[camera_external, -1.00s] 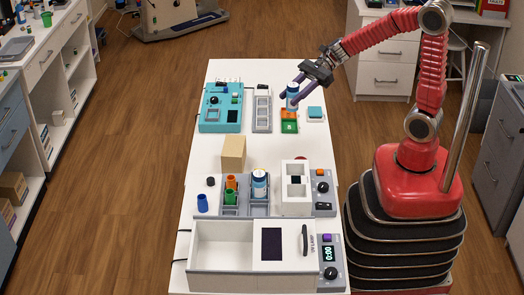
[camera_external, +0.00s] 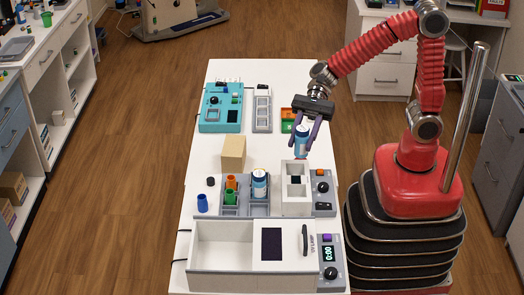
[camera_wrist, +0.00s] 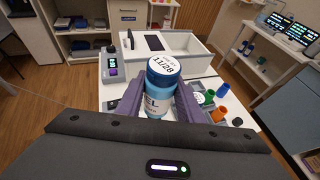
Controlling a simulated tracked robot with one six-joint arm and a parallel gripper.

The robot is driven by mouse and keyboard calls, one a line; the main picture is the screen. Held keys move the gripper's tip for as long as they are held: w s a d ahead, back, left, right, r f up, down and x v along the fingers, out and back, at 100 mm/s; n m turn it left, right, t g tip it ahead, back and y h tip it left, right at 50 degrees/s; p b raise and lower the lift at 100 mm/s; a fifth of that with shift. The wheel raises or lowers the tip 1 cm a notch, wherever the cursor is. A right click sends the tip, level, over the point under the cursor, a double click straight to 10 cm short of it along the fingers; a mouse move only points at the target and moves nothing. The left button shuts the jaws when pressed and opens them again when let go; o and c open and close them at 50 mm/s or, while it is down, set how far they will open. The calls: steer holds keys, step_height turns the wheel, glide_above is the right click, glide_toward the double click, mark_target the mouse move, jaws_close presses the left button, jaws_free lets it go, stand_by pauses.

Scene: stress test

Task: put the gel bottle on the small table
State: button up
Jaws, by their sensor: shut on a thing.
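My gripper (camera_external: 306,136) is shut on the gel bottle (camera_external: 302,143), a blue-and-white bottle held upright between the purple fingers. In the wrist view the bottle (camera_wrist: 161,92) shows a white cap top marked 11/28 and the label letters "EL". The gripper holds it over the right side of the long white table (camera_external: 208,160), behind a white device with a square opening (camera_external: 296,205). Its height above the table is hard to tell. No separate small table can be clearly made out.
A second blue-and-white bottle (camera_external: 259,184) stands in a grey rack (camera_external: 230,209) beside orange and green tubes. A tan block (camera_external: 233,152), a teal device (camera_external: 221,108) and a white open box (camera_external: 222,245) stand on the table. Bare tabletop lies left of the tan block.

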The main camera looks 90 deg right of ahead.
steer(key=s+a+n+g, duration=0.2)
steer(key=s+a, duration=0.3)
steer(key=a, duration=0.3)
steer(key=s+a+n+g, duration=0.25)
steer(key=s+a, duration=0.25)
steer(key=a, duration=0.4)
steer(key=shift+y, duration=0.4)
steer(key=shift+w+f, duration=0.15)
steer(key=shift+f, duration=2.4)
steer(key=shift+f, duration=2.9)
steer(key=shift+f, duration=0.1)
steer(key=shift+f, duration=1.95)
steer(key=shift+f, duration=0.15)
steer(key=o, duration=1.1)
